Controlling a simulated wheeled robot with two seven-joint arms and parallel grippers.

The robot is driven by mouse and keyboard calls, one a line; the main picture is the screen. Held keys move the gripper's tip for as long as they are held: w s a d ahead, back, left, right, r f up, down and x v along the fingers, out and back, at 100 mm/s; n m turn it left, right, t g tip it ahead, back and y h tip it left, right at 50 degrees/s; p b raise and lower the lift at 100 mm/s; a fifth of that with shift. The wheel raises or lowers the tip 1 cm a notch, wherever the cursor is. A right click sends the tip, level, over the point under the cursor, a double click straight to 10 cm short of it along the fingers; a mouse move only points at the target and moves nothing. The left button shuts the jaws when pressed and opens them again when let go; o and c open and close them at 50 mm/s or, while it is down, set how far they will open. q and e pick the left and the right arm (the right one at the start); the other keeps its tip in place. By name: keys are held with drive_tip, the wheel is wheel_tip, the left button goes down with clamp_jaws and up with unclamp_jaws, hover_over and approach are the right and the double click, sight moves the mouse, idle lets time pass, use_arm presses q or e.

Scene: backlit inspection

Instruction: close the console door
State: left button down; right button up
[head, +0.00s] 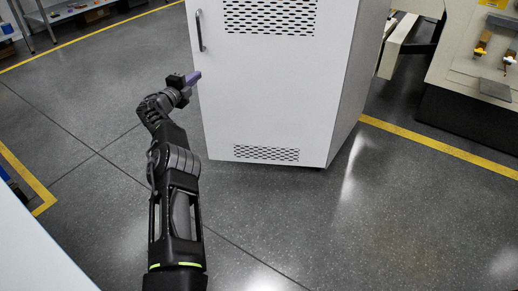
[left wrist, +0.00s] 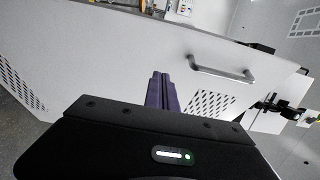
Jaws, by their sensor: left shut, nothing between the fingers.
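The console door (head: 265,90) is a tall white panel with vent slots near its top and bottom. A dark bar handle (head: 199,30) sits near its left edge, high up. My left gripper (head: 195,78) is at the door's left edge, below the handle, with its purple fingers pointing at the door. In the left wrist view, the purple fingers (left wrist: 162,92) are together and empty, with the white door (left wrist: 120,60) behind them and the handle (left wrist: 222,72) to their right. I cannot tell whether the fingertips touch the door or how far it stands open. My right gripper is not visible.
A bench (head: 480,65) with small yellow parts stands at the right, beyond the cabinet's side. Metal shelving (head: 50,18) is at the upper left. A pale surface (head: 30,250) fills the lower left corner. The grey floor (head: 340,230) before the cabinet is clear.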

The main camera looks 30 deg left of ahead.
use_arm(q)
drive_tip(key=shift+s, duration=0.15)
drive_tip(key=s+d+p, duration=0.1)
drive_tip(key=s+p, duration=0.1)
drive_tip(key=s, duration=0.5)
drive_tip(key=shift+s, duration=0.2)
idle(0.4)
